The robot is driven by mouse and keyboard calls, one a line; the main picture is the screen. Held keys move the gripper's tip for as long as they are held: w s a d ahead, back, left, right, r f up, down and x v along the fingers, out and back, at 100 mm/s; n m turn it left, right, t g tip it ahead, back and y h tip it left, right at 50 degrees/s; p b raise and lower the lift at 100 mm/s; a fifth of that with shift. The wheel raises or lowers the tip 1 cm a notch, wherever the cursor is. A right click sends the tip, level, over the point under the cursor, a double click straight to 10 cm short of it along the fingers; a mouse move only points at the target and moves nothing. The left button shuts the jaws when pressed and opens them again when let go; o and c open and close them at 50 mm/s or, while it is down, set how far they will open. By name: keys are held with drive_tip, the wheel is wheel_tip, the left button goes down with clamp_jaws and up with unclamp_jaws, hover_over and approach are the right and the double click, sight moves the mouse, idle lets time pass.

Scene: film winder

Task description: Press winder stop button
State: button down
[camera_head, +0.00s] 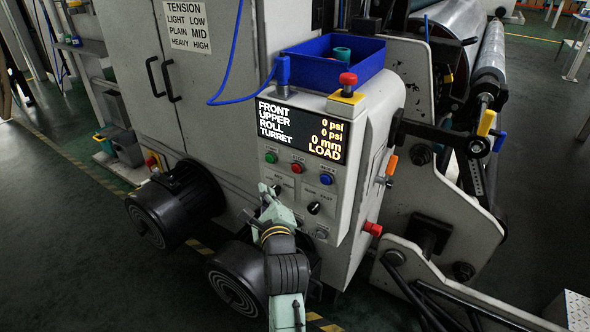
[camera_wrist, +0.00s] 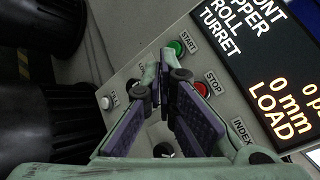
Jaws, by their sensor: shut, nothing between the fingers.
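The winder's control panel (camera_head: 333,206) faces me under a lit display. The red stop button (camera_head: 297,167) sits in the panel's upper button row, between a green button (camera_head: 271,157) and a blue button (camera_head: 326,178). In the wrist view the red button (camera_wrist: 201,90) lies beside the label STOP, and the green button (camera_wrist: 177,48) is by START. My gripper (camera_head: 268,194) is shut and empty, in front of the panel's left side, below and left of the red button. In the wrist view my fingertips (camera_wrist: 164,76) appear left of the red button, with no contact visible.
The display (camera_head: 300,130) reads psi, mm and LOAD values. A red mushroom button on a yellow base (camera_head: 348,83) and a blue bin (camera_head: 332,66) stand on top. A red knob (camera_head: 373,229) juts from the right side. Black motors (camera_head: 176,205) stand at left and below.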

drive_tip(key=w+d, duration=0.5)
drive_tip(key=w, duration=0.2)
idle(0.3)
drive_tip(key=shift+w+d, duration=0.1)
idle(1.2)
drive_tip(key=shift+w+d, duration=0.2)
drive_tip(key=shift+w, duration=0.05)
drive_tip(key=shift+w+d, duration=0.3)
drive_tip(key=shift+w, duration=0.1)
idle(0.8)
drive_tip(key=shift+p, duration=0.3)
drive_tip(key=shift+s+a+p, duration=0.3)
drive_tip(key=shift+s+a, duration=0.25)
drive_tip(key=shift+s, duration=0.2)
drive_tip(key=shift+s+a+p, duration=0.35)
drive_tip(key=shift+s+a, duration=0.4)
drive_tip(key=shift+s, duration=0.3)
drive_tip(key=shift+s+a+p, duration=0.35)
drive_tip(key=shift+s+a, duration=0.4)
drive_tip(key=shift+s, duration=0.25)
